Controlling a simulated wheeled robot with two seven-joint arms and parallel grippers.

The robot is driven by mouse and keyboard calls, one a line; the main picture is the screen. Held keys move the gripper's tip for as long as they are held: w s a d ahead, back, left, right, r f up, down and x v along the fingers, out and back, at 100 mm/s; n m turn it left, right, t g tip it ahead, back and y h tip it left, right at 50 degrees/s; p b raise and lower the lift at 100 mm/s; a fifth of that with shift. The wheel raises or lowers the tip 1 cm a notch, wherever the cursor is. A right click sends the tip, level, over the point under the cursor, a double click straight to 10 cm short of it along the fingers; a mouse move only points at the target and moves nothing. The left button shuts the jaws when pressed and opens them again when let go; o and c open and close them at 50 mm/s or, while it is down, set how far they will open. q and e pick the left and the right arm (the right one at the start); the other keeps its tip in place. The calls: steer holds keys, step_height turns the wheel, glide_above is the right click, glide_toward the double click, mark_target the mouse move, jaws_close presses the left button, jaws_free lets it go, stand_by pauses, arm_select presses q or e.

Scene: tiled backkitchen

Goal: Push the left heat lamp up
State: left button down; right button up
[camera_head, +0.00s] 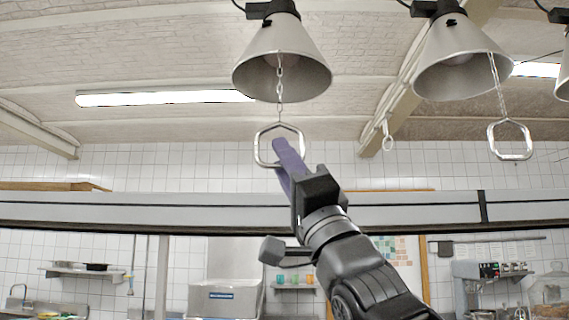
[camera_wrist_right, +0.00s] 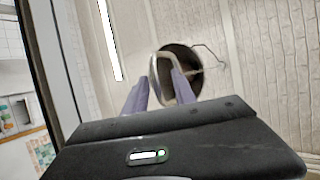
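The left heat lamp (camera_head: 283,58) is a grey metal cone hanging at the upper middle of the head view. A chain (camera_head: 280,85) hangs from it and carries a metal ring handle (camera_head: 257,147). My right gripper (camera_head: 282,150) reaches up from below, its purple fingers overlapping the ring. In the right wrist view, the two fingers of my right gripper (camera_wrist_right: 160,90) stand apart, with the ring handle (camera_wrist_right: 153,66) at their tips and the dark lamp opening beyond. I cannot tell whether the fingers touch the ring. My left gripper is out of view.
A second lamp (camera_head: 462,58) hangs to the right with its own ring (camera_head: 510,155). A third lamp is cut off at the right edge. A long grey rail (camera_head: 150,212) crosses behind my right arm. Shelves and kitchen equipment stand against the tiled wall below.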

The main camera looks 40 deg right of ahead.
steer(key=shift+s+f+b, duration=0.2)
steer(key=shift+f+b, duration=0.25)
steer(key=shift+f, duration=0.05)
steer(key=b+v, duration=0.4)
steer(key=v, duration=0.2)
steer(key=shift+s+f, duration=0.25)
steer(key=shift+s, duration=0.05)
